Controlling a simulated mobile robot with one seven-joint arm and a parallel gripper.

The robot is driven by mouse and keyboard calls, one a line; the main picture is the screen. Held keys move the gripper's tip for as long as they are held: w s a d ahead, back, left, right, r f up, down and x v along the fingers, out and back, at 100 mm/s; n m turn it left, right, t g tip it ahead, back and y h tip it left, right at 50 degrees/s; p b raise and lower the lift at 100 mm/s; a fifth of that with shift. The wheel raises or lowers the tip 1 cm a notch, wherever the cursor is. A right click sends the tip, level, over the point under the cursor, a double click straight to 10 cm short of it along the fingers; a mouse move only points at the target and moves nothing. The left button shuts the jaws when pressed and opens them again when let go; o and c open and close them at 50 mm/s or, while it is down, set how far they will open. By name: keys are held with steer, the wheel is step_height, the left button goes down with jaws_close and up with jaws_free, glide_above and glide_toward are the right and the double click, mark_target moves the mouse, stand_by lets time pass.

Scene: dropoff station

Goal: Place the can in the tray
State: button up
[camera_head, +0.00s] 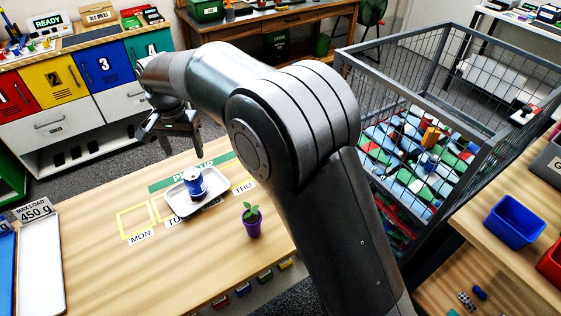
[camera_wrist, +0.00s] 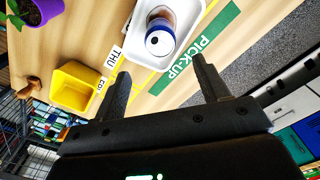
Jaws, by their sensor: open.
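A blue can (camera_head: 195,182) stands upright inside a small white tray (camera_head: 178,205) on the wooden table. In the wrist view the can (camera_wrist: 160,38) is seen from above, standing in the white tray (camera_wrist: 143,14). My gripper (camera_head: 172,140) is above the table's far edge, beyond the tray and apart from the can. In the wrist view my gripper (camera_wrist: 162,78) has its two fingers spread wide with nothing between them, and the can lies past the fingertips.
A purple pot with a plant (camera_head: 251,220) stands right of the tray. A yellow bin (camera_wrist: 75,86) shows in the wrist view. A green PICK-UP strip (camera_head: 170,181) lies behind the tray. A wire cage (camera_head: 455,118) stands at the right.

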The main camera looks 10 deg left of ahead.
steer(key=w+d+r+t, duration=0.1)
steer(key=d+r, duration=0.3)
steer(key=d, duration=0.5)
steer(key=w+d+r+y, duration=0.1)
steer(key=d+r, duration=0.3)
steer(key=d, duration=0.5)
steer(key=w+d+r+t, duration=0.1)
steer(key=d+r, duration=0.3)
steer(key=d, duration=0.5)
steer(key=s+d+f+t, duration=0.1)
steer(key=s+d, duration=0.7)
steer(key=d, duration=0.4)
steer(key=s+d+f+m+t+h, duration=0.1)
steer(key=s+d+f+t, duration=0.1)
steer(key=s+d, duration=0.7)
steer(key=d, duration=0.3)
steer(key=shift+d+t, duration=0.3)
